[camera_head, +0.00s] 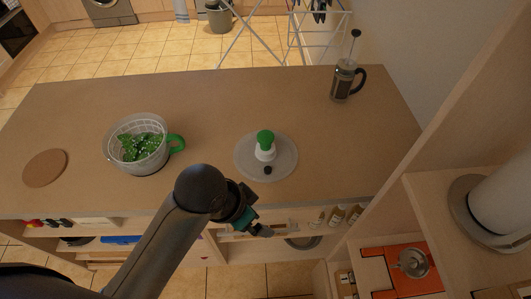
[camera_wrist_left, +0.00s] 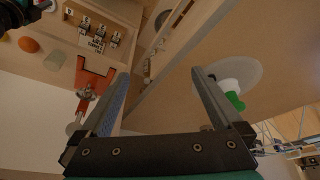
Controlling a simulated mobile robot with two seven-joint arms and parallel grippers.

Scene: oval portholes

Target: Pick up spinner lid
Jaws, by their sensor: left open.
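The spinner lid (camera_head: 287,163) is a round grey translucent disc with a white and green knob (camera_head: 265,143). It lies flat on the counter, right of the middle. In the left wrist view the lid (camera_wrist_left: 226,66) is right of the fingers, with its green knob toward the lower right. My left gripper (camera_head: 256,211) is at the counter's near edge, in front of the lid and apart from it. In the left wrist view its two fingers (camera_wrist_left: 160,75) are spread with nothing held between them. My right gripper cannot be made out.
The spinner bowl (camera_head: 138,144), with a white basket of green leaves and a green handle, stands left. A round brown board (camera_head: 45,168) lies at far left. A French press (camera_head: 345,78) stands at back right. Shelves are below the near edge; a wooden cabinet (camera_head: 470,110) rises at right.

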